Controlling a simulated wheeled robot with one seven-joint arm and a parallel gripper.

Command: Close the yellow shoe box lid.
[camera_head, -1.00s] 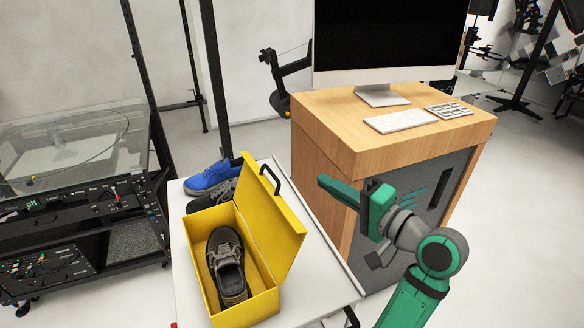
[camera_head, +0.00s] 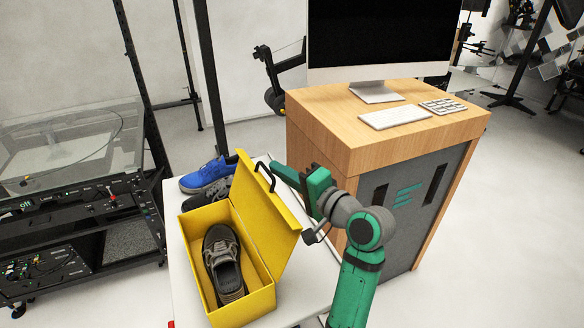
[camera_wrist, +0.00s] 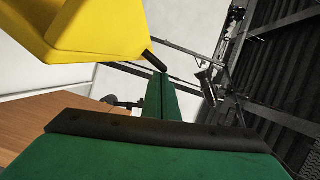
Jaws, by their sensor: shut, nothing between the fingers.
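The yellow shoe box (camera_head: 243,308) stands on a white table with a dark shoe (camera_head: 222,262) inside. Its lid (camera_head: 268,222) is open, standing up and leaning to the right, with a black handle (camera_head: 264,176) at its upper edge. My green gripper (camera_head: 276,170) is shut and empty, with its tip close to the handle at the lid's outer right side. I cannot tell whether they touch. In the wrist view the shut fingers (camera_wrist: 161,95) point up toward the lid (camera_wrist: 100,28), with the handle (camera_wrist: 153,60) just beside their tips.
A blue shoe (camera_head: 207,175) and a dark shoe (camera_head: 207,193) sit behind the box on the white table (camera_head: 183,285). A wooden cabinet (camera_head: 350,160) with monitor and keyboard stands close behind my arm. A black equipment rack (camera_head: 90,215) is at left.

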